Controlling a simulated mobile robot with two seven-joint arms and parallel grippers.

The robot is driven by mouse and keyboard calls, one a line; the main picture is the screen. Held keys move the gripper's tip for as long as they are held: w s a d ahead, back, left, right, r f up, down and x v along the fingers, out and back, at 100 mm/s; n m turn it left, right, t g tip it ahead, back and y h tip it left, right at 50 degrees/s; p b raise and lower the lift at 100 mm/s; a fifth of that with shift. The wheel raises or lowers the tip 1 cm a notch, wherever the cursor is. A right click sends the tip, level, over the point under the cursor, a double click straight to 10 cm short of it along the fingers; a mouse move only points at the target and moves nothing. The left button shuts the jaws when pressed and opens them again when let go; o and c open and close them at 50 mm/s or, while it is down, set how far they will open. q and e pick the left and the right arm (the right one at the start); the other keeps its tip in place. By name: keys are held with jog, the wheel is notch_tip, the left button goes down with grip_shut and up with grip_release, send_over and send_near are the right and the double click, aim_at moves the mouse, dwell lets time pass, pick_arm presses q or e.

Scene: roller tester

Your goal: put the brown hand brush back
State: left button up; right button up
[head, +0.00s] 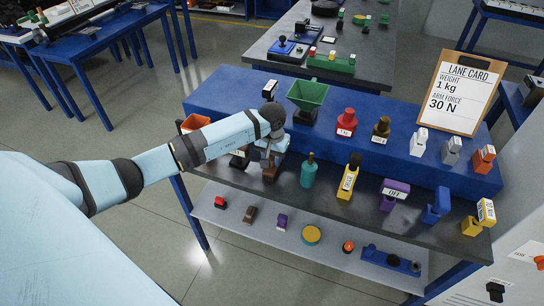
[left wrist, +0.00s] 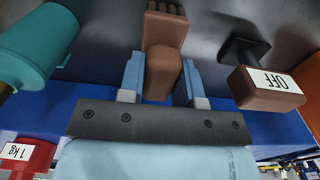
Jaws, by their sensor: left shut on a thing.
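The brown hand brush (left wrist: 164,72) is between the two fingers of my left gripper (left wrist: 160,85) in the left wrist view, with its ridged end pointing away from the gripper. In the head view the brush (head: 269,173) shows just below my left gripper (head: 268,158), over the dark tabletop near its front edge. The gripper is shut on the brush. I cannot tell whether the brush touches the tabletop. My right gripper is not in view.
A teal bottle-like thing (head: 308,173) stands right of the brush. A brown block marked OFF (left wrist: 266,88) is on the brush's other side. Behind is a raised blue shelf (head: 375,150) with a green hopper (head: 307,95). A lower shelf (head: 262,228) holds several small things.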

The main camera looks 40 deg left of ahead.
pick_arm(q)
jog(key=shift+f+b, duration=0.15)
jog(key=shift+b, duration=0.15)
jog(key=o, duration=0.8)
jog(key=shift+o, duration=0.2)
